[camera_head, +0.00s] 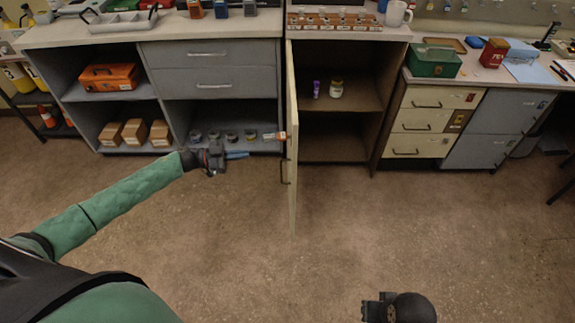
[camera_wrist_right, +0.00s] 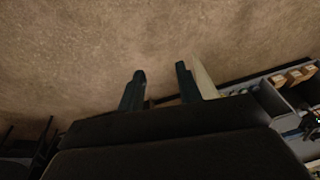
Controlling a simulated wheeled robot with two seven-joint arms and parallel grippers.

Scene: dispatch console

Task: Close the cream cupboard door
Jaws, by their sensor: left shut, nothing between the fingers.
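The cream cupboard door (camera_head: 292,190) stands wide open, seen nearly edge-on and swung out toward me. Its dark handle (camera_head: 284,172) is on the left face. The open cupboard (camera_head: 340,148) shows a purple item (camera_head: 316,89) and a small jar (camera_head: 336,89) on its shelf. My left gripper (camera_head: 240,155) is shut and empty, left of the door and apart from it, with its fingers pointing right. My right gripper (camera_wrist_right: 161,80) is open and empty over the floor in the wrist view. A cream panel, probably the door (camera_wrist_right: 204,82), shows beside its right finger.
A grey cabinet (camera_head: 210,53) with drawers and shelves stands left of the cupboard, holding an orange toolbox (camera_head: 109,77) and several boxes. Cream and grey drawers (camera_head: 425,122) stand on the right. The floor (camera_head: 400,220) before the cupboard is clear.

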